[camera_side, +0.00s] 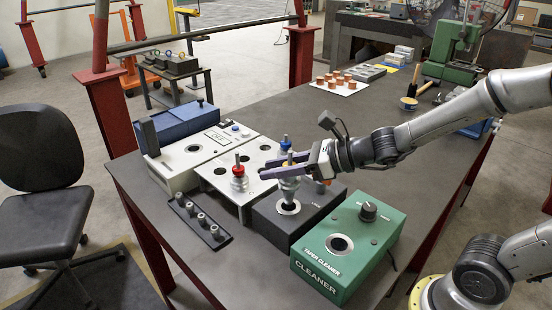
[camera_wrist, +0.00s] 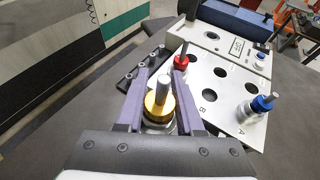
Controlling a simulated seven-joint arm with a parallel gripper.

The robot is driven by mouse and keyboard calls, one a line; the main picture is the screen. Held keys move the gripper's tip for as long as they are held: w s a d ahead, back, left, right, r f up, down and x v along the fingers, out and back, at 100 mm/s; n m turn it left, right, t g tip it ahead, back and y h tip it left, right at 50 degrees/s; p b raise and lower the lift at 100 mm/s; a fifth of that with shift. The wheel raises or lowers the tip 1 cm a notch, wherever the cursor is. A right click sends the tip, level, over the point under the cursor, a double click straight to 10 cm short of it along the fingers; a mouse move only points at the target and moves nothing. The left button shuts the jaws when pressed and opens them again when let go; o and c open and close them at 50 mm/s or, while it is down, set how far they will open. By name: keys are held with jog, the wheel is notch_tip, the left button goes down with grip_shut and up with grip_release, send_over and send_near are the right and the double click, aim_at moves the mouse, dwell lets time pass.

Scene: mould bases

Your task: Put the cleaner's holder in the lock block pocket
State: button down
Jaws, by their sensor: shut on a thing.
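My gripper (camera_side: 266,167) is shut on a tool holder with a yellow ring (camera_side: 289,164) and a steel taper pointing down. The holder looks upright, and in the wrist view its yellow ring (camera_wrist: 158,105) sits between the purple fingers (camera_wrist: 161,80). The dark grey lock block (camera_side: 322,203) stands under it, with a light-ringed round pocket (camera_side: 288,208). The taper's lower end is at the pocket's mouth; I cannot tell if it has entered. The green taper cleaner (camera_side: 345,262) stands in front of the block, its opening (camera_side: 340,244) empty. The wrist view hides the pocket.
A white rack (camera_side: 216,180) left of the block has several holes and carries a red-ringed holder (camera_side: 238,178) and a blue-ringed holder (camera_side: 285,146). A dark strip with several small studs (camera_side: 202,219) lies in front of the rack. Open tabletop lies behind my gripper.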

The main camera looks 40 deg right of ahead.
jog(key=shift+f, duration=2.6)
jog(key=c, duration=0.6)
grip_release()
jog(key=shift+o, duration=0.7)
jog(key=shift+f, duration=0.1)
jog(key=shift+s+f, duration=0.1)
jog(key=shift+v, duration=6.9)
